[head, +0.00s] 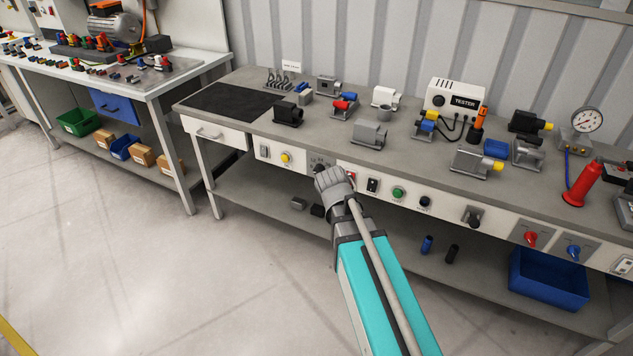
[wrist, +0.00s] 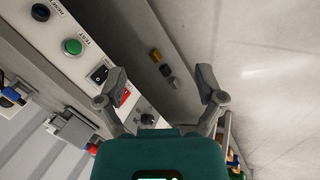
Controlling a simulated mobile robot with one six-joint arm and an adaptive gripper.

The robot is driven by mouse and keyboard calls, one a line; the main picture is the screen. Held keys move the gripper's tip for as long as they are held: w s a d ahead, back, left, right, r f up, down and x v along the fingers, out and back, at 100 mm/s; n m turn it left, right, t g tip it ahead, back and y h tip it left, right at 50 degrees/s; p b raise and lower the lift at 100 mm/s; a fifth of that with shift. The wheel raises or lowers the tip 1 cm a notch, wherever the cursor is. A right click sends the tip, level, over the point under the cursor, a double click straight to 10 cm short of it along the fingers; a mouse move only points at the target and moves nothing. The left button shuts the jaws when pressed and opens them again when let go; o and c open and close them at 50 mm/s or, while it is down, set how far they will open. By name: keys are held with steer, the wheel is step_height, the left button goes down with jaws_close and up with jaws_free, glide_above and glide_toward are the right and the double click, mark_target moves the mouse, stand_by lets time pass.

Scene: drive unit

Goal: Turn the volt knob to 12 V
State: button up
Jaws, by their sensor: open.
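A dark knob on a grey plate (head: 318,161) sits on the bench's white front panel, left of the red switch; it is probably the volt knob. My gripper (head: 329,174) is in front of the panel and hides part of it. The knob's scale and pointer cannot be read. In the wrist view my gripper (wrist: 161,80) is open, with its two fingers spread and nothing between them. A dark knob (wrist: 147,119) shows low in that view, near the base of the left finger. I cannot tell any contact.
A red switch (wrist: 124,95), a black rocker (head: 372,185) and a green TEST button (head: 398,193) line the panel to the right. A yellow button (head: 286,157) is to the left. Motors and a tester (head: 455,98) stand on the bench top. The floor in front is clear.

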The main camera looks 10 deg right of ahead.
steer(key=w+f+n+t+h+b, duration=0.3)
steer(key=w+f+n+b, duration=0.25)
steer(key=w+b, duration=0.3)
steer(key=n+t+h+b, duration=0.4)
steer(key=n+t+b, duration=0.6)
steer(key=n+b, duration=0.75)
glide_toward(317, 172)
steer(key=s+a+m+b, duration=0.2)
steer(key=shift+d+r, duration=0.1)
steer(key=shift+r, duration=0.05)
steer(key=x, duration=1.3)
steer(key=shift+w+d+f, duration=0.2)
steer(key=shift+w+f, duration=0.1)
steer(key=shift+f, duration=0.05)
steer(key=shift+c, duration=0.3)
